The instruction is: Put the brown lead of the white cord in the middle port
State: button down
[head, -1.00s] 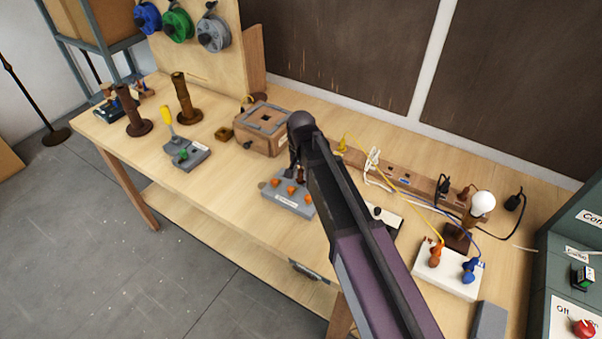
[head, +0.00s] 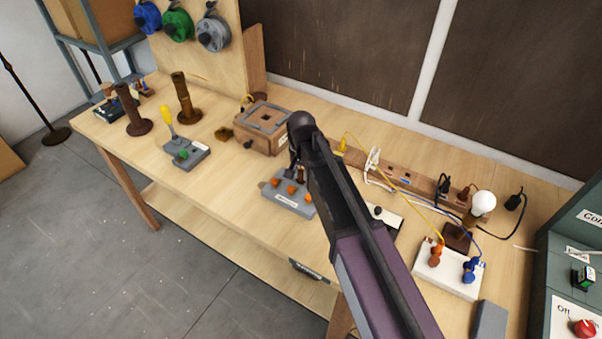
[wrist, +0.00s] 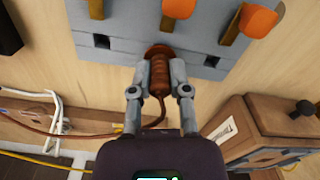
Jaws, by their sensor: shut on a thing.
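My gripper (wrist: 160,80) is shut on the ribbed brown plug (wrist: 160,93) of the brown lead (wrist: 100,133). The plug's wider end is at the middle of the grey terminal block's (wrist: 190,68) near face, between two square ports, a left one (wrist: 101,41) and a right one (wrist: 213,62). It covers the middle port; I cannot tell how deep it sits. The brown lead runs left towards the white cord (wrist: 55,108). In the head view the block (head: 287,205), with its orange levers (head: 290,189), lies left of my arm, which hides most of the gripper.
A wooden box (head: 262,125) stands close behind the block. A power strip (head: 405,177) with cables runs along the back. A white board with orange and blue plugs (head: 447,274) and a bulb (head: 482,204) are at the right.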

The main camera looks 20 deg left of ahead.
aim_at(301, 170)
jog(key=shift+f+b, duration=0.55)
dwell(0.7)
jog(key=c, duration=0.5)
grip_release()
jog(key=shift+r, duration=0.15)
notch_tip(301, 170, up, 7)
jog(key=p, duration=0.7)
jog(key=shift+r+p, duration=0.15)
jog(key=shift+p, duration=0.2)
jog(key=d+f+m+b, duration=0.3)
jog(key=d+m, duration=0.3)
jog(key=d, duration=1.8)
jog(key=w, duration=0.5)
jog(key=w+d+f+b, duration=0.1)
jog(key=w, duration=1)
jog(key=shift+w+d+f, duration=0.2)
jog(key=shift+w+d, duration=0.05)
jog(key=shift+d, duration=0.1)
jog(key=shift+s, duration=0.1)
